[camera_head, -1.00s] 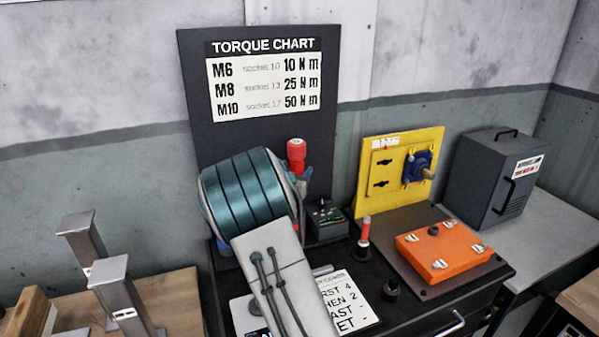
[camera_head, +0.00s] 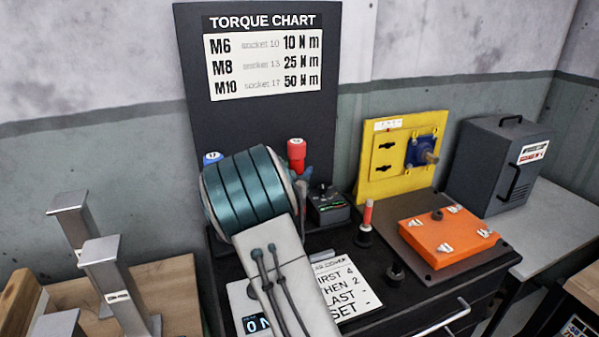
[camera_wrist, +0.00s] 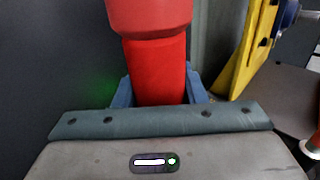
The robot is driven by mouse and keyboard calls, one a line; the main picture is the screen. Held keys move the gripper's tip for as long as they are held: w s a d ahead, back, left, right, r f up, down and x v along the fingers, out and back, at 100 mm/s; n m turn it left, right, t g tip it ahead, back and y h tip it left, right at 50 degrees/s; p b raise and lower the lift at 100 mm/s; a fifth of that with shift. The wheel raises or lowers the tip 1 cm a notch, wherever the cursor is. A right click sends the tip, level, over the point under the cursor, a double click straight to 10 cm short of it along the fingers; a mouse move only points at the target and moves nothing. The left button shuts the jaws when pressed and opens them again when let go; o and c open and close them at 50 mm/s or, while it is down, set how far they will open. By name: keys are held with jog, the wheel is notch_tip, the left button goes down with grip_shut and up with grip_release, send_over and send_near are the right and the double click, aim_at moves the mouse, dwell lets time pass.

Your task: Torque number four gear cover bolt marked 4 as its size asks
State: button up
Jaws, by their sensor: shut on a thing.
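My gripper (camera_wrist: 158,92) is shut on a red cylindrical tool (camera_wrist: 155,62), one blue-grey finger on each side. The tool's lower end is hidden behind the gripper body. In the head view the red tool (camera_head: 296,152) stands up behind my arm, which mostly hides the gripper. The orange gear cover (camera_head: 428,238) lies on a dark plate at the right, apart from the gripper. White tags sit near its edges, and their marks are too small to read, so I cannot tell which bolt is marked 4. The torque chart (camera_head: 263,70) lists M6 10, M8 25 and M10 50 N m.
A blue tool marked 17 (camera_head: 212,158) stands left of the red one. A red-and-black upright tool (camera_head: 366,222), a black knob (camera_head: 396,275), an instruction card (camera_head: 345,290) and a small dark box (camera_head: 328,208) share the bench. A yellow panel (camera_head: 372,180) stands behind the cover.

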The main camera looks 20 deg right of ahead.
dwell(0.5)
jog(key=o, duration=1.2)
jog(key=shift+f, duration=0.1)
